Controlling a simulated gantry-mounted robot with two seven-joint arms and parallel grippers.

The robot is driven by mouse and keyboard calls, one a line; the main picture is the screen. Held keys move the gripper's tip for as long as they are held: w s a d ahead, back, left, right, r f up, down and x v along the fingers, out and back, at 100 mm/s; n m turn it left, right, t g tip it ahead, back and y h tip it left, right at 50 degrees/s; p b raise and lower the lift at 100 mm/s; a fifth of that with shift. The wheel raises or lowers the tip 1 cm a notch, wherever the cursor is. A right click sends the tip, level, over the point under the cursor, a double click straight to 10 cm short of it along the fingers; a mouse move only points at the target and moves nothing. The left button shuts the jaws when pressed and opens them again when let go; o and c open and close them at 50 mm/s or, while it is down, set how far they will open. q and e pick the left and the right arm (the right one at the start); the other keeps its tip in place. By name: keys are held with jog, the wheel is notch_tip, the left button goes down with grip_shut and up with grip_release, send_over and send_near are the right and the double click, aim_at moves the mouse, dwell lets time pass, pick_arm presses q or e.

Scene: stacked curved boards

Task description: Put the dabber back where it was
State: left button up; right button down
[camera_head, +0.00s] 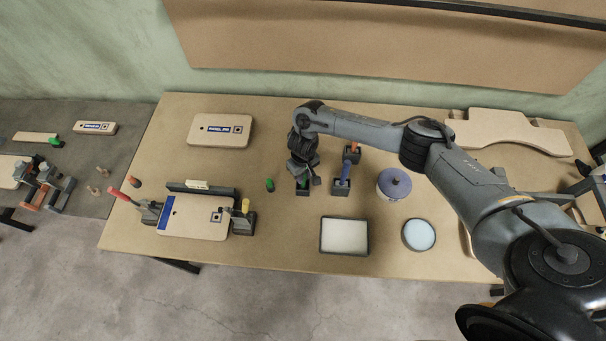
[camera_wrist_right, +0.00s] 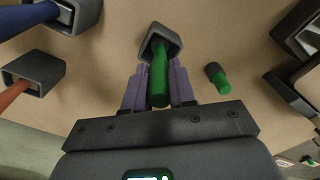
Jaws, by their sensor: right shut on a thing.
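My right gripper (camera_head: 305,180) is shut on the green dabber, low over the table's middle. In the right wrist view, the dabber's green handle (camera_wrist_right: 159,82) stands between the gripper's purple fingers (camera_wrist_right: 158,92). Its far end is at the mouth of a dark square holder (camera_wrist_right: 162,35) and seems to be inside it; how deep is hidden. In the head view my gripper mostly covers this holder (camera_head: 303,191). A blue dabber (camera_head: 346,172) and an orange dabber (camera_head: 354,147) stand in similar dark holders to the right. My left gripper is out of view.
A small green-topped piece (camera_head: 269,185) stands just left of the holder. A clamped board (camera_head: 190,222) lies at left, another board (camera_head: 220,131) behind. A lidded pot (camera_head: 394,185), a white tray (camera_head: 344,236) and a round dish (camera_head: 419,235) are at right.

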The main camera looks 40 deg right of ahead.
jog(key=shift+f, duration=0.2)
jog(key=c, duration=0.9)
grip_release()
jog(key=shift+c, duration=0.2)
jog(key=shift+r, duration=0.1)
notch_tip(320, 180, up, 6)
jog(key=shift+f+p, duration=0.15)
jog(key=shift+p, duration=0.15)
notch_tip(320, 180, up, 6)
jog(key=p, duration=0.3)
jog(key=shift+r, duration=0.25)
